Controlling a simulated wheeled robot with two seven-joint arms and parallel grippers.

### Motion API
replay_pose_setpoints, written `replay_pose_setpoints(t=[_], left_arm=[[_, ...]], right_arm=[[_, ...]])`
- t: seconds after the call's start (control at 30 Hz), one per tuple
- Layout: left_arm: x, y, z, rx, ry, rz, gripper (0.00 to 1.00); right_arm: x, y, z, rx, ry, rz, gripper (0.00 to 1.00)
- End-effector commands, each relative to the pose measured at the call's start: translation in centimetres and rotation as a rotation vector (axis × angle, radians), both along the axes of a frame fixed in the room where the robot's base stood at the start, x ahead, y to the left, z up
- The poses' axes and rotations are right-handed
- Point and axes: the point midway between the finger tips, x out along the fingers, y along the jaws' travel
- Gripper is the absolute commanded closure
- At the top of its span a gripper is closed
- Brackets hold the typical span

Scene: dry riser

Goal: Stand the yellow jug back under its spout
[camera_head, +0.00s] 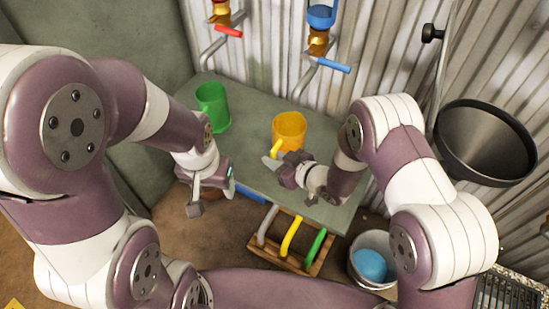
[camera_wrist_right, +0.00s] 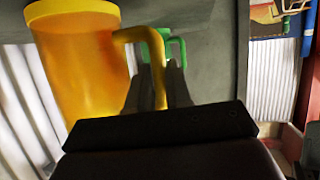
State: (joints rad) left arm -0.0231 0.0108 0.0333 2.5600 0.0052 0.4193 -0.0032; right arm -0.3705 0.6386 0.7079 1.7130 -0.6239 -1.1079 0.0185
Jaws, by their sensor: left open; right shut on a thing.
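The yellow jug (camera_head: 289,127) is upright at the middle of the grey-green riser top (camera_head: 250,160), just below and in front of the right-hand spout (camera_head: 305,82). I cannot tell whether its base touches the surface. My right gripper (camera_head: 276,160) is shut on the jug's handle. In the right wrist view the yellow jug (camera_wrist_right: 85,65) fills the left side, and its handle (camera_wrist_right: 155,60) runs down between the fingers (camera_wrist_right: 157,90). My left gripper (camera_head: 212,192) is open and empty at the riser's front left edge.
A green jug (camera_head: 212,106) stands further left, near the spout with the red lever (camera_head: 229,30). A blue lever (camera_head: 327,64) is on the right-hand tap. A wooden rack (camera_head: 288,255) with coloured handles and a bucket (camera_head: 372,258) holding something blue are in front. A black pan (camera_head: 487,145) is at right.

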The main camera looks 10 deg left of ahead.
Motion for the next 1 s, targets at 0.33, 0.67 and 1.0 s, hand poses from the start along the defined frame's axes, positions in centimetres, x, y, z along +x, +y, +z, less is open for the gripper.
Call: replay_pose_setpoints(t=[0.33, 0.67, 1.0], left_arm=[[0.0, 0.0, -0.3, 0.000, 0.000, 0.000, 0.40], [0.0, 0.0, -0.3, 0.000, 0.000, 0.000, 0.40], [0.0, 0.0, 1.2, 0.000, 0.000, 0.000, 0.40]], right_arm=[[0.0, 0.0, -0.6, -0.001, 0.001, 0.000, 1.00], [0.0, 0.0, -0.6, -0.001, 0.001, 0.000, 0.51], [-1.9, -3.0, 1.3, 0.000, 0.003, -0.005, 0.51]])
